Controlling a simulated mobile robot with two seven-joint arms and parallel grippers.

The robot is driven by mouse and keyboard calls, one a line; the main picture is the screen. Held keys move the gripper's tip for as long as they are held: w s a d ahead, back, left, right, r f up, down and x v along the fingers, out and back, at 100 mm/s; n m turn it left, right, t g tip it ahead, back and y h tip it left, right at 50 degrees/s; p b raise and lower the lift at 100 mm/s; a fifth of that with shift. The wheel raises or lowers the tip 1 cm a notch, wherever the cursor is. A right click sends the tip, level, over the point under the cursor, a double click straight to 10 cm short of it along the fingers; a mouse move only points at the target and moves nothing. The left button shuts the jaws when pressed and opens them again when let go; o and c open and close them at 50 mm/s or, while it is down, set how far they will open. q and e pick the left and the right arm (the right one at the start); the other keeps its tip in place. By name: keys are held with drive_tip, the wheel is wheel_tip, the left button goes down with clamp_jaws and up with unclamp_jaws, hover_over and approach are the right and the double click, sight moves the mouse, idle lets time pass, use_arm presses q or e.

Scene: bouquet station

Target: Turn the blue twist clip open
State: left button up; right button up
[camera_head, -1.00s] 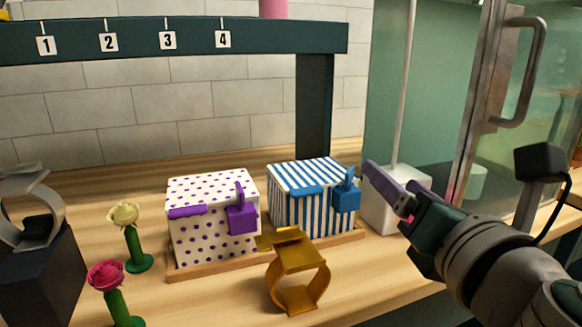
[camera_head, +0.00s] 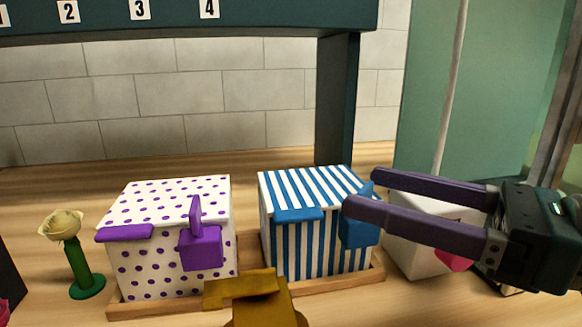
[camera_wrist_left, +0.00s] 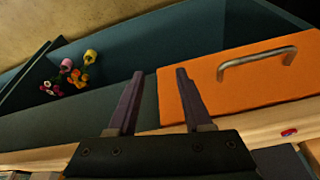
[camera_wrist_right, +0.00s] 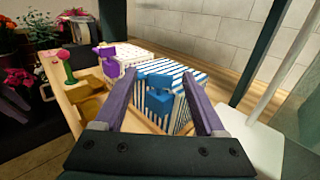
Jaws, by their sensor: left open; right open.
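The blue twist clip (camera_head: 358,228) sits on the front right of the blue-striped box (camera_head: 315,240), its upright tab partly hidden by my right gripper. My right gripper (camera_head: 360,192) is open, its two purple fingers reaching in from the right, with the tips at the clip. In the right wrist view the clip (camera_wrist_right: 158,98) lies between the open fingers (camera_wrist_right: 165,85); I cannot tell if they touch it. My left gripper (camera_wrist_left: 155,75) is open and empty, away from the boxes, in front of an orange panel with a metal handle (camera_wrist_left: 245,85).
A purple-dotted white box (camera_head: 170,240) with a purple clip (camera_head: 202,245) stands to the left on the same wooden tray (camera_head: 190,303). A yellow stand (camera_head: 262,300) is in front. A cream flower (camera_head: 70,250) stands at left, and a white container (camera_head: 415,255) at right.

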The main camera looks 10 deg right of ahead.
sight(333, 199)
drive_tip(key=x, duration=0.5)
drive_tip(key=shift+w+a+p, duration=0.2)
drive_tip(key=shift+w+p, duration=0.05)
drive_tip(key=shift+p, duration=0.1)
clamp_jaws()
